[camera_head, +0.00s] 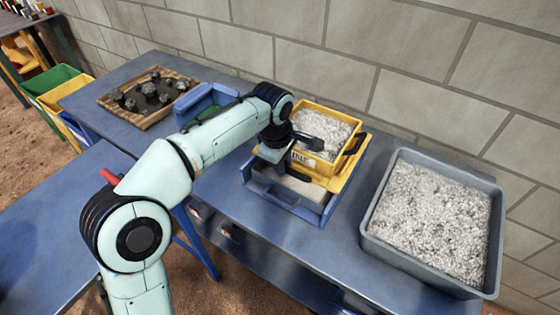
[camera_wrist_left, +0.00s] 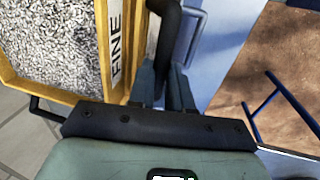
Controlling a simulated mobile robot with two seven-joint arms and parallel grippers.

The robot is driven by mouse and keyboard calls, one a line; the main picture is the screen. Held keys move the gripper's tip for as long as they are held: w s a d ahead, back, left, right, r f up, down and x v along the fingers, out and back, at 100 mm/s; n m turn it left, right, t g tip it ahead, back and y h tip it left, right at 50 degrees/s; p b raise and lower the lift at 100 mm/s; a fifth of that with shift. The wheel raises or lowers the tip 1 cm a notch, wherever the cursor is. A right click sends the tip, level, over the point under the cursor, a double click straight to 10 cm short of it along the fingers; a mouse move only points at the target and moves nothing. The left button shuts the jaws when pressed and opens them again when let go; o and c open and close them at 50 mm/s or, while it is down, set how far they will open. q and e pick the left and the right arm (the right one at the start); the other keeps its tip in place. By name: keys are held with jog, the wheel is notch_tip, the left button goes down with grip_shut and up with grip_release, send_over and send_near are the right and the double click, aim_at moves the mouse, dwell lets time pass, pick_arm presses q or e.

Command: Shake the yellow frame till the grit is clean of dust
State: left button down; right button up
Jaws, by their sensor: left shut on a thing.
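The yellow frame (camera_head: 325,171) is a square sieve marked FINE, filled with pale grey grit (camera_head: 328,126). It sits over a blue tray (camera_head: 316,217) on the bench, with pale material in the tray's open front. A black handle (camera_head: 356,143) shows on the frame's right side. My left gripper (camera_head: 272,154) is at the frame's left side. In the left wrist view, its fingers (camera_wrist_left: 166,85) are shut on the frame's near black handle (camera_wrist_left: 166,40), and the grit (camera_wrist_left: 55,40) lies beside them. Whether the frame touches the tray is unclear. My right gripper is not in view.
A large grey bin (camera_head: 376,236) of grey gravel stands to the right. A wooden tray (camera_head: 150,118) with dark rocks and a blue holder (camera_head: 190,102) are at the left. A block wall (camera_head: 420,40) runs close behind the bench (camera_head: 235,205).

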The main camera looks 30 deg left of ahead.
pick_arm(q)
jog(key=shift+r, duration=0.1)
jog(key=c, duration=1.1)
grip_release()
jog(key=shift+o, duration=0.2)
notch_tip(320, 180, up, 13)
jog(key=s+p, duration=0.2)
jog(key=p, duration=0.1)
jog(key=shift+s+a+p, duration=0.15)
jog(key=shift+s+p, duration=0.2)
